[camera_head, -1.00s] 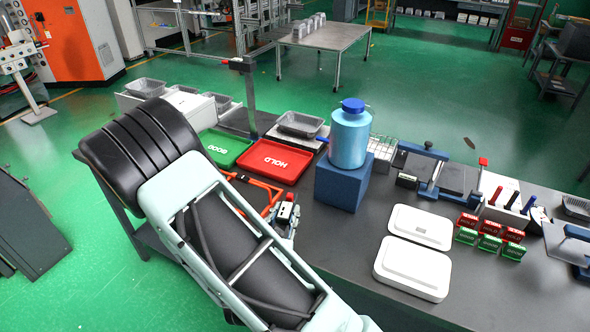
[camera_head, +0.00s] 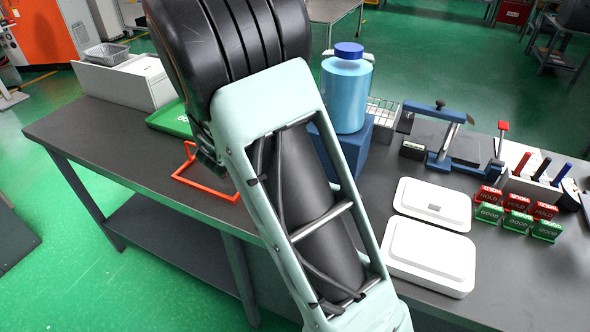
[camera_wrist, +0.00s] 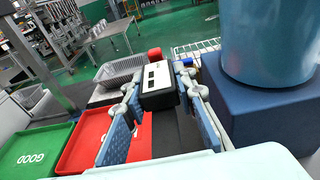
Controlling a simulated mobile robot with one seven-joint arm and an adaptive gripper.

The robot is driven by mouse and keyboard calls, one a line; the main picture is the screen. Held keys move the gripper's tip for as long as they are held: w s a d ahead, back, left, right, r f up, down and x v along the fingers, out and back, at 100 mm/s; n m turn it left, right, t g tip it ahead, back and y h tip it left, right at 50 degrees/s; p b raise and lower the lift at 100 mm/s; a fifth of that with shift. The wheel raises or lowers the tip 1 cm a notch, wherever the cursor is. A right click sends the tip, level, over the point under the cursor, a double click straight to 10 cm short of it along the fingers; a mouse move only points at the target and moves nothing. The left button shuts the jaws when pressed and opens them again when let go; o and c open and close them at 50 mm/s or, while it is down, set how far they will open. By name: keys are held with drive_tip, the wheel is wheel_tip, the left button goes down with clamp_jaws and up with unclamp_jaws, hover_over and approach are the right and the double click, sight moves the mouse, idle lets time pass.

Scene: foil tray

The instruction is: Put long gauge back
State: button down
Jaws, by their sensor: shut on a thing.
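My gripper (camera_wrist: 158,88) shows in the wrist view with its two blue-padded fingers on either side of a black block with a white, dark-slotted face (camera_wrist: 157,76). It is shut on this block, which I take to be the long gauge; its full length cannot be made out. A red part shows just behind the block. The gripper is left of the blue block (camera_wrist: 262,112) that bears the light-blue bottle (camera_wrist: 268,40). In the head view my arm hides the gripper and the held thing.
The red tray (camera_wrist: 75,160) and green GOOD tray (camera_wrist: 28,150) lie left of the gripper. A grey foil tray (camera_wrist: 122,68) is behind. In the head view, white lidded boxes (camera_head: 430,257), red and green label blocks (camera_head: 517,224) and a fixture (camera_head: 450,165) occupy the right.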

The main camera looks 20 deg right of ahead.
drive_tip(key=w+d+r+b, duration=0.2)
drive_tip(key=d+r+b, duration=0.1)
drive_tip(key=d, duration=0.1)
wheel_tip(320, 180, down, 17)
drive_tip(key=b, duration=0.3)
drive_tip(key=shift+w+f, duration=0.1)
drive_tip(key=shift+f, duration=0.1)
drive_tip(key=shift+f, duration=0.2)
drive_tip(key=c, duration=1.8)
unclamp_jaws()
drive_tip(key=shift+r, duration=0.1)
drive_tip(key=shift+c, duration=0.2)
drive_tip(key=shift+r, duration=0.15)
drive_tip(key=p+v, duration=0.1)
drive_tip(key=v, duration=1.1)
drive_tip(key=shift+a, duration=0.15)
